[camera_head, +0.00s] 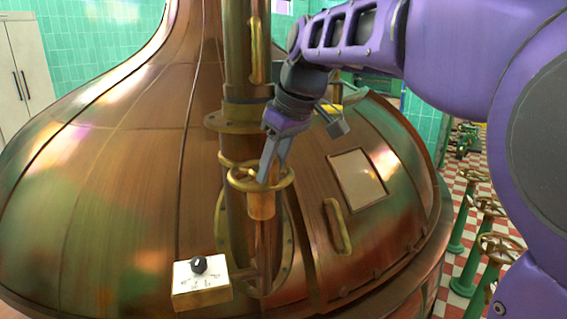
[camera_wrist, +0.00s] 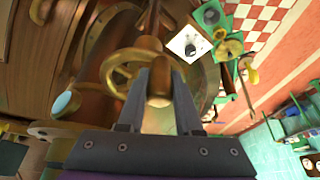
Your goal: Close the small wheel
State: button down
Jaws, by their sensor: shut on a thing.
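The small wheel (camera_head: 238,183) is a brass handwheel on a short vertical brass stem, in front of the copper kettle's pipe. My gripper (camera_head: 267,176) reaches down to it from the upper right, with its fingers at the wheel's right part. In the wrist view, the wheel (camera_wrist: 109,82) lies just beyond and left of my gripper's fingertips (camera_wrist: 160,66). The grey fingers are shut on the wheel. The exact contact point is partly hidden by the fingers.
A white box with a black knob (camera_head: 198,265) stands out low on the left. The copper kettle (camera_head: 110,180) fills the background, with a brass handle (camera_head: 338,226) on its right side. Green valve stands with wheels (camera_head: 487,205) stand on the checkered floor at right.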

aim_at(249, 184)
jog(key=a+m, duration=0.1)
jog(key=m, duration=0.1)
jog(key=a+m+t+h+p, duration=0.1)
jog(key=m, duration=0.1)
jog(key=shift+s+a+r+h, duration=0.1)
jog(key=shift+s+a+h, duration=0.1)
jog(key=shift+s+h, duration=0.15)
jog(key=shift+w+a+m+t+h+p, duration=0.15)
jog(key=shift+a+m+p, duration=0.15)
jog(key=shift+m, duration=0.35)
jog(key=shift+s+a+m+t+h+p, duration=0.15)
jog(key=shift+a+m+p, duration=0.2)
jog(key=shift+m, duration=0.25)
jog(key=shift+w+a+m+h+p, duration=0.15)
jog(key=shift+a+m+p, duration=0.15)
jog(key=shift+m, duration=0.35)
jog(key=c, duration=0.6)
grip_release()
